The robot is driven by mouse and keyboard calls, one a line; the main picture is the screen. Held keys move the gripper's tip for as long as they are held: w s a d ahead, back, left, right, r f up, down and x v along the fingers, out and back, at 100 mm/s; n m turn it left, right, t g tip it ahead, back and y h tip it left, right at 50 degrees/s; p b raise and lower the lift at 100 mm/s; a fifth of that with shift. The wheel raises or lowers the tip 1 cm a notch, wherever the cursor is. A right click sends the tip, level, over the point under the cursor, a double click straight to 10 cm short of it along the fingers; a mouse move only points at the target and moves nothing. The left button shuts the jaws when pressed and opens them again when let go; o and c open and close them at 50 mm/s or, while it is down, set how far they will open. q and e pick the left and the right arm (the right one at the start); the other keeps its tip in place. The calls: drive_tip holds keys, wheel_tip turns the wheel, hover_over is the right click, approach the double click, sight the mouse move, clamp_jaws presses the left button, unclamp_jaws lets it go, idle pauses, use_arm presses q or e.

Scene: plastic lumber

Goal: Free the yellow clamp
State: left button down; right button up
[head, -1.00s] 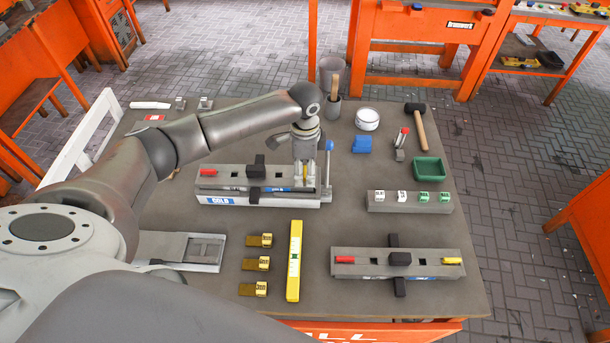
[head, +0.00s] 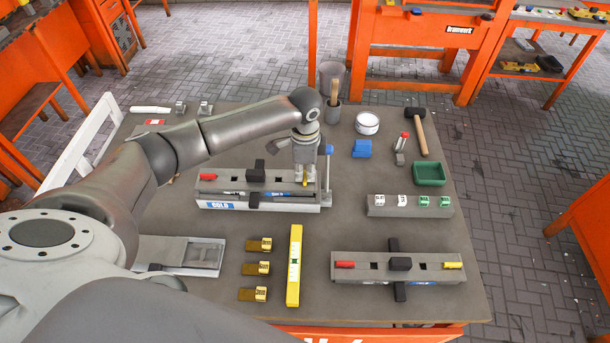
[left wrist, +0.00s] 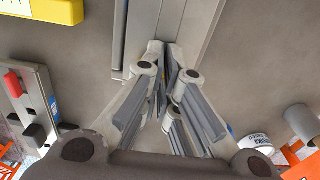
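A grey block fixture with a blue label (head: 221,206) stands at the middle left of the bench in the head view. It carries a red clamp piece (head: 207,177) on the left. A small yellow piece (head: 305,181) shows at its right end, at my left gripper's fingertips. My left gripper (head: 304,174) points down there. In the left wrist view its fingertips (left wrist: 167,62) nearly meet beside a grey bar (left wrist: 168,18). The yellow piece is hidden there, so a hold on it cannot be told. A second fixture, front right, has another yellow clamp piece (head: 452,265). My right gripper is out of view.
A yellow level (head: 294,265) and several yellow-marked blocks (head: 256,268) lie in front. A grey rail (head: 375,206) with small marked blocks, a green tray (head: 429,172), a white tin (head: 367,123) and a mallet (head: 417,125) are right. A cup (head: 332,108) stands behind my gripper.

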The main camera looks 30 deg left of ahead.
use_arm(q)
drive_tip(key=shift+r+n+p, duration=0.15)
drive_tip(key=shift+n+p, duration=0.65)
drive_tip(key=shift+p, duration=0.3)
drive_tip(key=shift+n+p, duration=1.3)
drive_tip(key=shift+p, duration=0.15)
drive_tip(key=shift+n, duration=0.3)
